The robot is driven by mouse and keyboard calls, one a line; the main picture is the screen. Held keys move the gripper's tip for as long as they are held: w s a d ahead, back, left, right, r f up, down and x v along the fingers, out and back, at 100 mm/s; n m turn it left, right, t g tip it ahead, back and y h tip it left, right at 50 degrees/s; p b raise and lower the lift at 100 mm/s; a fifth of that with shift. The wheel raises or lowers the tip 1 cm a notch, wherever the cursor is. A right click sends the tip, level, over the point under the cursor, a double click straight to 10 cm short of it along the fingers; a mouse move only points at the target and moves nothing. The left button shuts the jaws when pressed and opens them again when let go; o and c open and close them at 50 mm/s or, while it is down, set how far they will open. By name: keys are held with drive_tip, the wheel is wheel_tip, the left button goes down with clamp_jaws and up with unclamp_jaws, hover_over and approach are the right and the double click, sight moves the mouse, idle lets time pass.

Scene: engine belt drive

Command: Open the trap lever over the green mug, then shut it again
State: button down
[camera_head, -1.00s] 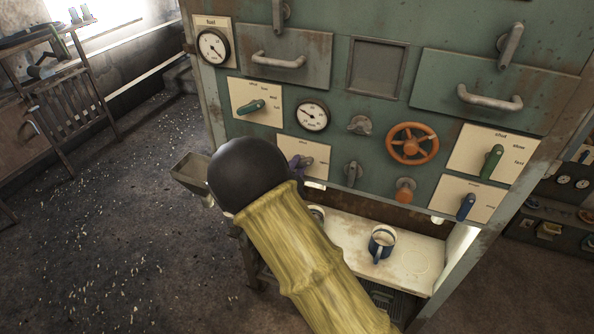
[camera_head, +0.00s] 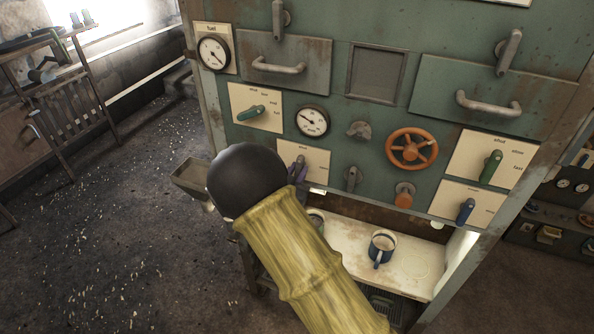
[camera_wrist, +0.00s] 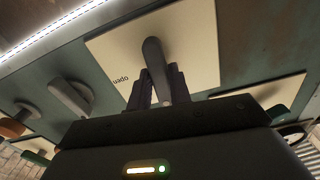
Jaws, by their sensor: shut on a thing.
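The trap lever (camera_wrist: 154,58) is a grey paddle on a cream plate (camera_wrist: 198,40) in the wrist view. The word "open" reads upside down on the plate, left of the lever. My gripper (camera_wrist: 160,88) is shut on the lever, one dark purple finger on each side. In the head view my gripper (camera_head: 298,169) is at the same cream plate (camera_head: 318,160), and the lever is mostly hidden by the fingers. The green mug (camera_head: 316,215) stands on the shelf below, mostly hidden behind my arm; only a bit of its rim shows.
A blue mug (camera_head: 381,248) stands on the pale shelf (camera_head: 345,236), right of my arm. Right of the gripped lever are a grey knob (camera_head: 352,178), an orange valve (camera_head: 404,195) and a blue lever (camera_head: 466,210). A metal chute (camera_head: 190,176) juts out at left.

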drive_tip(key=shift+n, duration=0.6)
drive_tip(key=c, duration=1.3)
unclamp_jaws()
drive_tip(key=b+v, duration=0.3)
drive_tip(key=v, duration=1.4)
drive_tip(key=shift+s+a, duration=0.1)
drive_tip(key=shift+s, duration=0.15)
drive_tip(key=shift+w, duration=0.1)
